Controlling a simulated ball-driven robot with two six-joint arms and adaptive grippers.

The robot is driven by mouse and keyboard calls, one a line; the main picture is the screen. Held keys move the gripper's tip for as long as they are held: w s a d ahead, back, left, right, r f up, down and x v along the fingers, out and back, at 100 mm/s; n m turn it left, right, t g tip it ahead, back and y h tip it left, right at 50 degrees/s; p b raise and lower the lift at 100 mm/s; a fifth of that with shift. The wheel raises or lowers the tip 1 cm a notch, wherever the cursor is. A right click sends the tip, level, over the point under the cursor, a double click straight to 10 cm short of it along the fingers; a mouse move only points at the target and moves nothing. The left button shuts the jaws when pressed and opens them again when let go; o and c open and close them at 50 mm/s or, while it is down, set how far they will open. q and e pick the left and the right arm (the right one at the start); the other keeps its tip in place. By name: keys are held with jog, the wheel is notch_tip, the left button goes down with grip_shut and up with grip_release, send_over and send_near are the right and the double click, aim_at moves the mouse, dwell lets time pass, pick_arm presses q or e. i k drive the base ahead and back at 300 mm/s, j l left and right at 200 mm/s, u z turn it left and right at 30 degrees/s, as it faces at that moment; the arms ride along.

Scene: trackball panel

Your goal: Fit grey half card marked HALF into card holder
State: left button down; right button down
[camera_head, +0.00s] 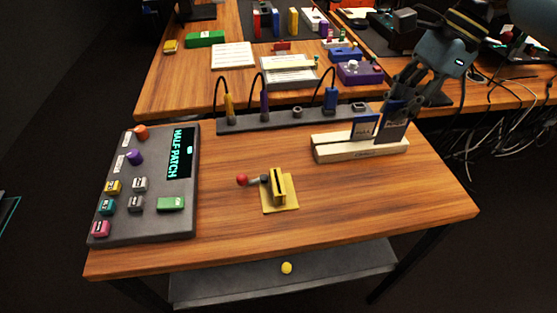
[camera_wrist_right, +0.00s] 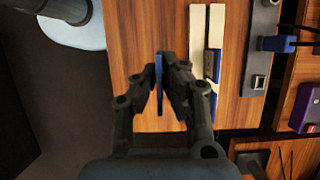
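My right gripper (camera_head: 399,101) reaches in from the upper right and is shut on a dark grey card (camera_head: 392,131) with a blue edge. The card hangs upright over the right part of the cream card holder (camera_head: 340,152) in the head view; its lettering is too small to read. In the right wrist view the fingers (camera_wrist_right: 164,75) pinch the card's blue edge (camera_wrist_right: 160,105), and the holder (camera_wrist_right: 196,35) lies to the right of it, apart. A blue-edged card (camera_head: 363,127) with a white label stands in the holder. My left gripper is not in view.
A dark panel (camera_head: 148,220) reading HALF PATCH is at the left. A yellow lever base (camera_head: 284,203) with a red knob is mid-table. A grey socket strip (camera_head: 270,117) with plugs stands behind. The front right tabletop is clear.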

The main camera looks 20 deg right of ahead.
aim_at(277, 196)
jog(key=j+z, duration=0.15)
jog(key=j, duration=0.3)
jog(key=k+j+z, duration=0.15)
jog(key=j, duration=0.25)
jog(key=j+z, duration=0.15)
jog(key=j, duration=0.3)
jog(key=k+j+z, duration=0.15)
jog(key=j, duration=0.25)
jog(key=i+j+z, duration=0.25)
jog(key=j+z, duration=0.2)
jog(key=j, duration=0.25)
jog(key=i+j+z, duration=0.25)
jog(key=j, duration=0.15)
jog(key=j+z, duration=0.2)
jog(key=j, duration=0.15)
jog(key=i+j+z, duration=0.1)
jog(key=i+j, duration=0.15)
jog(key=i+j+z, duration=0.15)
jog(key=j, duration=0.25)
jog(key=i, duration=0.1)
